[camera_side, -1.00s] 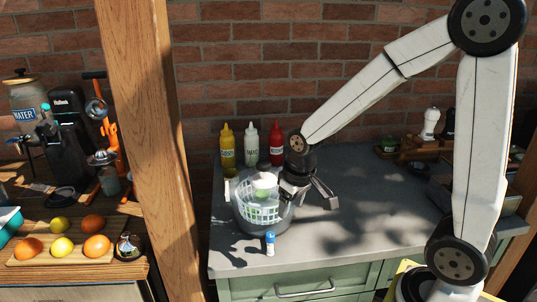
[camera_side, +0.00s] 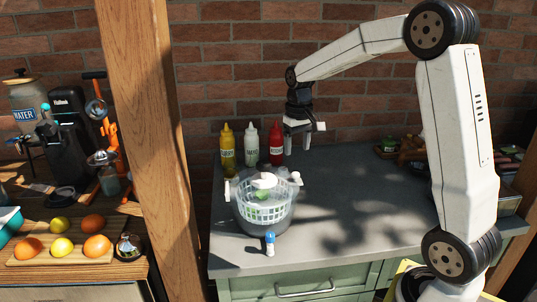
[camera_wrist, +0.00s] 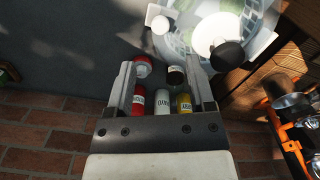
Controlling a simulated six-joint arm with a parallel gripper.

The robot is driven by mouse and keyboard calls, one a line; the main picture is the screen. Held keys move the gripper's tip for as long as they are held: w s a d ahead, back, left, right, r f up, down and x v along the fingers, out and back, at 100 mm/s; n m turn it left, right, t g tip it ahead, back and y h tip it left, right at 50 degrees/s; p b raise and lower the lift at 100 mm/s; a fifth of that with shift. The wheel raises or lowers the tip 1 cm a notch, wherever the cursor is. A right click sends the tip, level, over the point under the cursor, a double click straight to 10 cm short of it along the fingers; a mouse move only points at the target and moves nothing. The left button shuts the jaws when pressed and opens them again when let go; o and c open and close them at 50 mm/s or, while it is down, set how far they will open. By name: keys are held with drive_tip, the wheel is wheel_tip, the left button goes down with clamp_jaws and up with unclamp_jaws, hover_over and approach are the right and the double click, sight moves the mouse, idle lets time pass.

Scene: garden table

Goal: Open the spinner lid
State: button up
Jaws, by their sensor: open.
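The salad spinner (camera_side: 263,210) stands upright near the left end of the grey counter, with a pale slotted basket, green contents and white tabs at its sides. Its clear lid (camera_side: 280,183) with a white centre piece sits at the top; whether it is seated or loose I cannot tell. The spinner also shows at the top right of the wrist view (camera_wrist: 215,35), with a dark knob on its white centre piece. My gripper (camera_side: 303,140) is open and empty, above and behind the spinner to its right, apart from it. Its fingers also show in the wrist view (camera_wrist: 163,85).
Yellow (camera_side: 227,152), white (camera_side: 251,148) and red (camera_side: 276,146) bottles stand behind the spinner, close to my gripper. A small blue-and-white bottle (camera_side: 270,245) stands in front. A wooden post (camera_side: 160,150) rises at the left. The counter (camera_side: 350,210) right of the spinner is clear.

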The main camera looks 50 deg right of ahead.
sight(295, 173)
drive_tip(key=shift+f, duration=3.9)
drive_tip(key=shift+c, duration=0.2)
clamp_jaws()
drive_tip(key=shift+r, duration=0.1)
